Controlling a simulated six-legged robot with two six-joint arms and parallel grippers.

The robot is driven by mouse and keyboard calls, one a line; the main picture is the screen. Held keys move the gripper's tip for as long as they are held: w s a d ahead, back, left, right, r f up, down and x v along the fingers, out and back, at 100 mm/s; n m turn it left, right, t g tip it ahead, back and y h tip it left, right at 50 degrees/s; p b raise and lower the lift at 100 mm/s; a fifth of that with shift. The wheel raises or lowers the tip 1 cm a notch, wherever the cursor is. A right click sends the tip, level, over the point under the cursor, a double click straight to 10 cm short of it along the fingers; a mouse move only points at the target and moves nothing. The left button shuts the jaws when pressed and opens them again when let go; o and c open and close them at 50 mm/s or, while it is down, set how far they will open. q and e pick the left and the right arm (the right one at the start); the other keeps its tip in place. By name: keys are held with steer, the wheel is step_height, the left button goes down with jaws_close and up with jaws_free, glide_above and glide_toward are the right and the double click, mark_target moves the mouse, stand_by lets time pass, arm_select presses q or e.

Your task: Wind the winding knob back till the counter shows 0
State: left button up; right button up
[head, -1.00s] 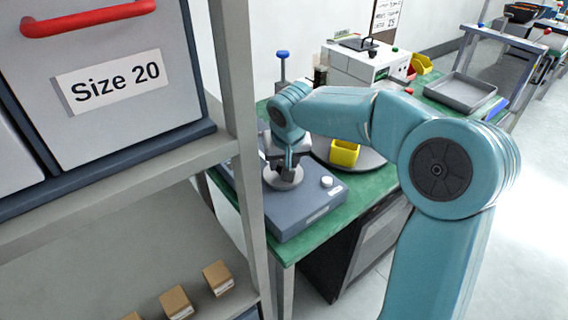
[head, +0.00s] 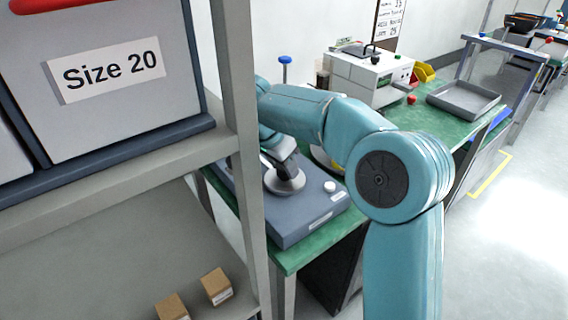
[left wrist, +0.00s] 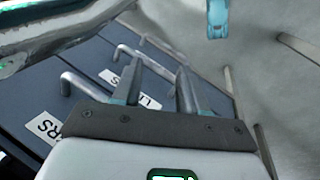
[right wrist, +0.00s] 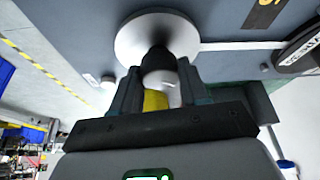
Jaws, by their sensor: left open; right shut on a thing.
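The winding knob shows as a round pale disc (head: 285,181) with a dark grip on top. It sits on a flat blue-grey unit (head: 305,222) on the green bench. My right gripper (head: 281,157) comes down on it at a slant. In the right wrist view its fingers (right wrist: 158,88) are shut on the knob's dark grip (right wrist: 158,62), below the pale disc. No counter reading can be made out in any view. My left gripper (left wrist: 157,88) is open and empty, in front of drawers with metal handles in the left wrist view.
A grey shelf post (head: 240,120) and a bin marked "Size 20" (head: 105,115) stand close on the left. Small cardboard boxes (head: 217,287) lie on the lower shelf. A white device (head: 368,75) and grey tray (head: 463,98) stand further back on the bench.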

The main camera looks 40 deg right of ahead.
steer(key=m+g+p, duration=0.1)
steer(key=m, duration=0.3)
steer(key=shift+w+r+m+g+p, duration=0.15)
steer(key=shift+m+g+p, duration=0.15)
steer(key=shift+g+p, duration=0.1)
steer(key=m+g+y+p, duration=0.1)
steer(key=m+p, duration=0.1)
steer(key=m, duration=0.2)
steer(key=shift+w, duration=0.1)
steer(key=shift+d+m+g+y+p, duration=0.1)
steer(key=shift+m+g+y+p, duration=0.4)
steer(key=shift+m, duration=0.4)
steer(key=o, duration=1)
steer(key=shift+o, duration=0.2)
steer(key=p+v, duration=1.6)
steer(key=p, duration=0.3)
steer(key=shift+a, duration=0.25)
